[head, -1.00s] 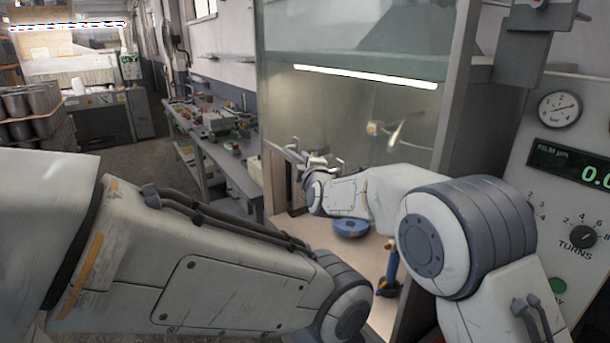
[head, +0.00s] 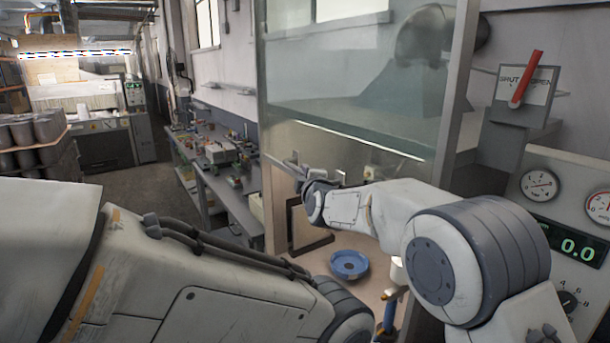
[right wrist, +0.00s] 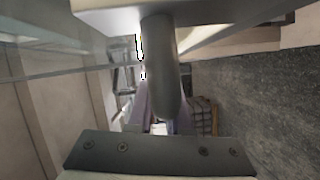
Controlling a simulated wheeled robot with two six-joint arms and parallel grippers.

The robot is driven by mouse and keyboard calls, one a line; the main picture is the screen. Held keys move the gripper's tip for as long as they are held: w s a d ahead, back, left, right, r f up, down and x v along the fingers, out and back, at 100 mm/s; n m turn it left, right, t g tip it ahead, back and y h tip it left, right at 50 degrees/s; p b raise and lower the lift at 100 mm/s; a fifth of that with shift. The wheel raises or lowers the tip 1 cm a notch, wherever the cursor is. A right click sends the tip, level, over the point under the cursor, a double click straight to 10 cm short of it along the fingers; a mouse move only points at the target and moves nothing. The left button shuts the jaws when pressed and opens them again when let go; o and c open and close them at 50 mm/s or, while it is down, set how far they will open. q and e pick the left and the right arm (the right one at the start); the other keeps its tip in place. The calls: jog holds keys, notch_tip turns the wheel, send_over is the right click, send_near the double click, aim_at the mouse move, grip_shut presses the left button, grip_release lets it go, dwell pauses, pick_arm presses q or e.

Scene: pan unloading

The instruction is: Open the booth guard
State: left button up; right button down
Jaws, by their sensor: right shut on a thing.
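The booth guard (head: 345,85) is a clear glass pane across the booth front, seen in the head view. My right gripper (head: 316,176) is at the lower part of the booth front, partly hidden by its own wrist. In the right wrist view a grey round handle bar (right wrist: 162,70) runs down between the fingers, and the gripper is shut on it. The glass shows at the left of that view.
A blue round dish (head: 349,264) lies on the booth floor. A red lever (head: 526,78) on a box marked SHUT and OPEN leans right. The gauge panel (head: 585,215) stands at the right. A cluttered bench (head: 228,195) runs along the left.

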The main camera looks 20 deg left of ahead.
jog(key=c, duration=0.8)
grip_release()
jog(key=shift+c, duration=0.2)
jog(key=shift+s+d, duration=0.1)
jog(key=shift+s, duration=0.1)
jog(key=b+v, duration=0.5)
jog(key=v, duration=0.5)
